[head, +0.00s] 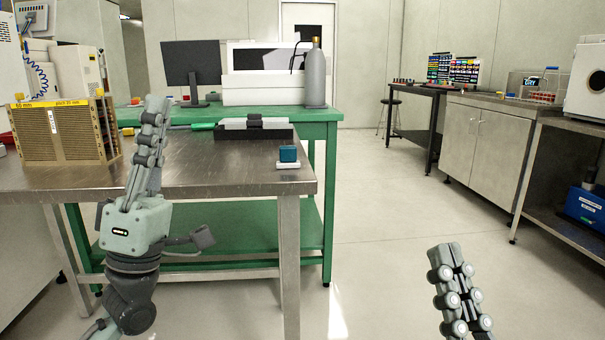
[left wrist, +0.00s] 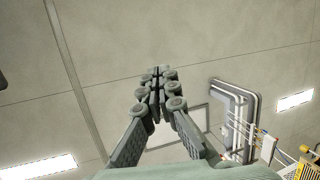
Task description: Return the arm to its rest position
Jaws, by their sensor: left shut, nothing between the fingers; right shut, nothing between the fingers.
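My left gripper (head: 154,108) points upward in front of the steel table at the left of the head view. Its fingers are shut with nothing between them. It also shows in the left wrist view (left wrist: 157,76), fingers together against the ceiling. My right gripper (head: 447,254) stands at the bottom right of the head view over bare floor, shut and empty. Most of the right arm is out of view.
The steel table (head: 225,176) holds a wooden rack (head: 60,135) at left and a small teal block (head: 288,154) on a white base near the right corner. Behind is a green bench (head: 330,114) with a monitor (head: 190,63) and a grey bottle (head: 315,78). Floor at right is clear.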

